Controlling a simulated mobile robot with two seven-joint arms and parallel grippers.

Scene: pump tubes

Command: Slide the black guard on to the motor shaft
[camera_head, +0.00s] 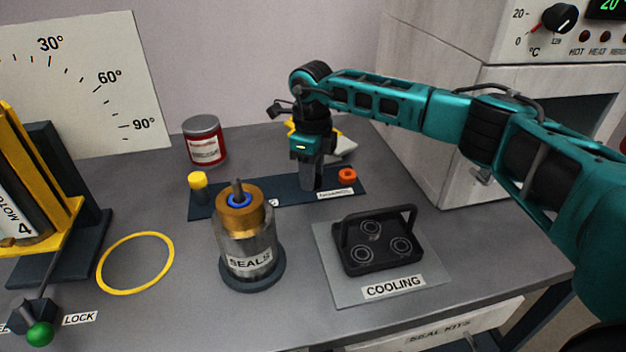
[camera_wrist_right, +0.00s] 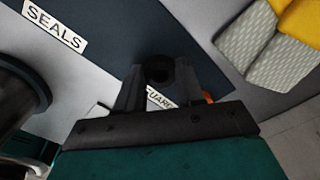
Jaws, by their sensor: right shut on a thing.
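My right gripper (camera_head: 311,185) points down at the dark blue mat (camera_head: 202,208), its fingertips low over the mat, behind the white label. In the right wrist view its fingers (camera_wrist_right: 158,85) are closed around a small round black piece, the black guard (camera_wrist_right: 158,67), mostly hidden between them. In the head view the gripper hides the guard. A steel cylinder with a brass top (camera_head: 240,215) stands upright front left of the gripper. A thin grey shaft (camera_head: 238,187) inside a blue ring rises from its top. My left gripper is not in view.
A yellow-topped peg (camera_head: 197,181) and an orange ring (camera_head: 347,176) stand on the mat. A black tray with a handle (camera_head: 375,252) is front right. A yellow hoop (camera_head: 135,262) lies left. A red-labelled can (camera_head: 205,142) stands behind. A yellow frame (camera_head: 65,240) is far left.

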